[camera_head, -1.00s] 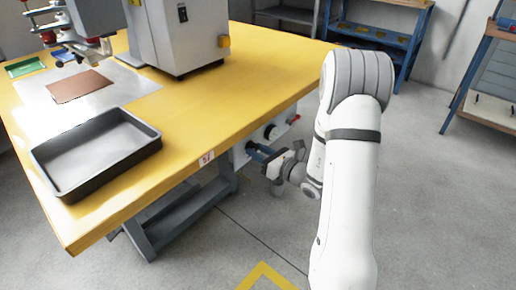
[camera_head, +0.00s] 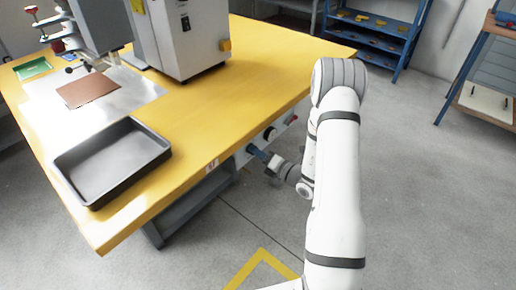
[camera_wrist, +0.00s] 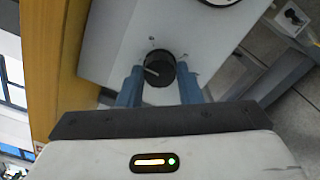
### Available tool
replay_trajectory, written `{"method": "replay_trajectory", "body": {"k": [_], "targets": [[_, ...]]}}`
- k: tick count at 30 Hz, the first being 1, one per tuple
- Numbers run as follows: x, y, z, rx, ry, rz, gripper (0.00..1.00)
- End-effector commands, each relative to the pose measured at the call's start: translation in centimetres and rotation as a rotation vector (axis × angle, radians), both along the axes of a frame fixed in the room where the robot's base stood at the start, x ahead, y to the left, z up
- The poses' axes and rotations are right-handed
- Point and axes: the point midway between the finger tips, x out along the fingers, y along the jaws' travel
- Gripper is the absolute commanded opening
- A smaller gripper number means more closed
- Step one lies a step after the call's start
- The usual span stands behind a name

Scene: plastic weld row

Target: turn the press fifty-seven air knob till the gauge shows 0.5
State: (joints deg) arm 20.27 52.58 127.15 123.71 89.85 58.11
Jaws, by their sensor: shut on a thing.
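The black air knob (camera_wrist: 159,76) sits on the grey panel under the yellow bench. A pale line on it slants in the wrist view. My gripper (camera_wrist: 158,88) has its blue fingers on both sides of the knob and is shut on it. In the head view my gripper (camera_head: 258,153) meets the panel just right of the number tag (camera_head: 211,165), and hides the knob. The round gauge (camera_head: 270,133) is beside it on the panel; its reading is too small to tell. Only the gauge's edge (camera_wrist: 220,2) shows in the wrist view.
The yellow bench (camera_head: 200,125) carries a black tray (camera_head: 110,160), a brown sheet (camera_head: 88,90) and the press (camera_head: 185,40). A red button (camera_head: 292,119) is beyond the gauge. A blue shelf (camera_head: 372,38) stands behind.

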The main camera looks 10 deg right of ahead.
Motion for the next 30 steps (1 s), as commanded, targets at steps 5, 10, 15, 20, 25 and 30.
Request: {"method": "replay_trajectory", "body": {"k": [5, 10, 15, 20, 25, 30], "targets": [[-0.09, 0.11, 0.08, 0.060, 0.045, 0.003, 0.09], [-0.07, 0.11, 0.00, 0.089, 0.066, 0.003, 0.09], [-0.07, 0.12, -0.06, 0.098, 0.072, 0.003, 0.09], [-0.07, 0.13, -0.09, 0.099, 0.073, 0.003, 0.09], [-0.07, 0.13, -0.09, 0.097, 0.073, 0.003, 0.33], [-0.04, 0.09, -0.06, 0.097, 0.072, 0.002, 0.47]]}}
